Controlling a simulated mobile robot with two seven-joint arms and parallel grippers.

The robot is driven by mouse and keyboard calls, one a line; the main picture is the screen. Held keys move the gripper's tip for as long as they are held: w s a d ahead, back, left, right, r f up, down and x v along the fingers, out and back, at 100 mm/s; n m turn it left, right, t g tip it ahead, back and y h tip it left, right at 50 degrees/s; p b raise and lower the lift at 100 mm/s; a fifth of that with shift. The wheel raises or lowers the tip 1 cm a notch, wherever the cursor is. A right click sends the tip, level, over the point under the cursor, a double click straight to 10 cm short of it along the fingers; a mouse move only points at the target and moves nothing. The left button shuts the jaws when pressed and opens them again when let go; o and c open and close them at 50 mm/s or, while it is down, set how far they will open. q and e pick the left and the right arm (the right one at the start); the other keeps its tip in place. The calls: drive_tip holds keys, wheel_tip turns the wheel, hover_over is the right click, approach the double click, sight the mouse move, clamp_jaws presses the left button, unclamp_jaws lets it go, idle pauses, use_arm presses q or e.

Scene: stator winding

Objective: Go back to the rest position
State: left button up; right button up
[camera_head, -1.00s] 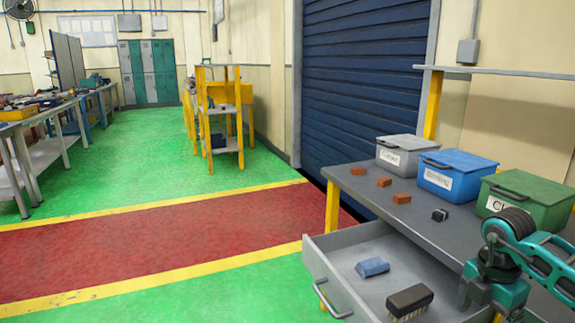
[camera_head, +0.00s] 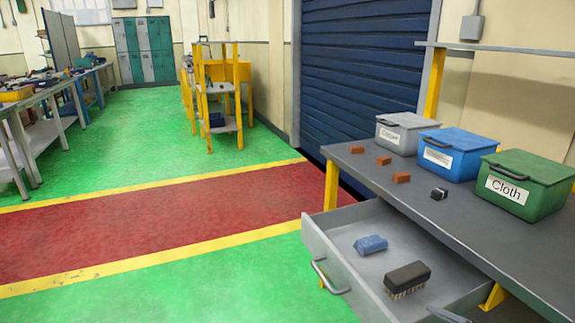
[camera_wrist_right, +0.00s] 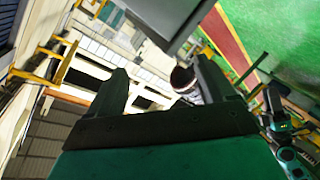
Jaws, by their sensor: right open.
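My right gripper (camera_wrist_right: 165,82) shows in the right wrist view with its two dark fingers spread wide apart. A small dark rounded shape (camera_wrist_right: 183,79) appears beside its right finger; I cannot tell what it is, or whether it is near or far. The wrist view is tilted and shows the room, with green floor at the upper right. Neither gripper shows in the head view now. My left gripper is not in view.
A grey workbench (camera_head: 470,225) holds grey (camera_head: 407,133), blue (camera_head: 457,153) and green (camera_head: 527,184) lidded bins and several small blocks. Its open drawer (camera_head: 350,240) juts out, holding a blue block (camera_head: 370,245) and a brush (camera_head: 407,279). The floor (camera_head: 230,285) left of it is clear.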

drive_tip(key=s+d+f+m+g+h, duration=0.3)
drive_tip(key=s+d+f+m+h, duration=0.3)
drive_tip(key=s+d+f+h, duration=0.35)
drive_tip(key=s+a+f+m+t+y+p, duration=0.1)
drive_tip(key=a+m, duration=0.7)
drive_tip(key=a, duration=1)
drive_tip(key=shift+s+f+m+t+y+p, duration=0.15)
drive_tip(key=shift+s+m+t+y+p, duration=0.25)
drive_tip(key=shift+y, duration=0.35)
drive_tip(key=shift+c, duration=0.2)
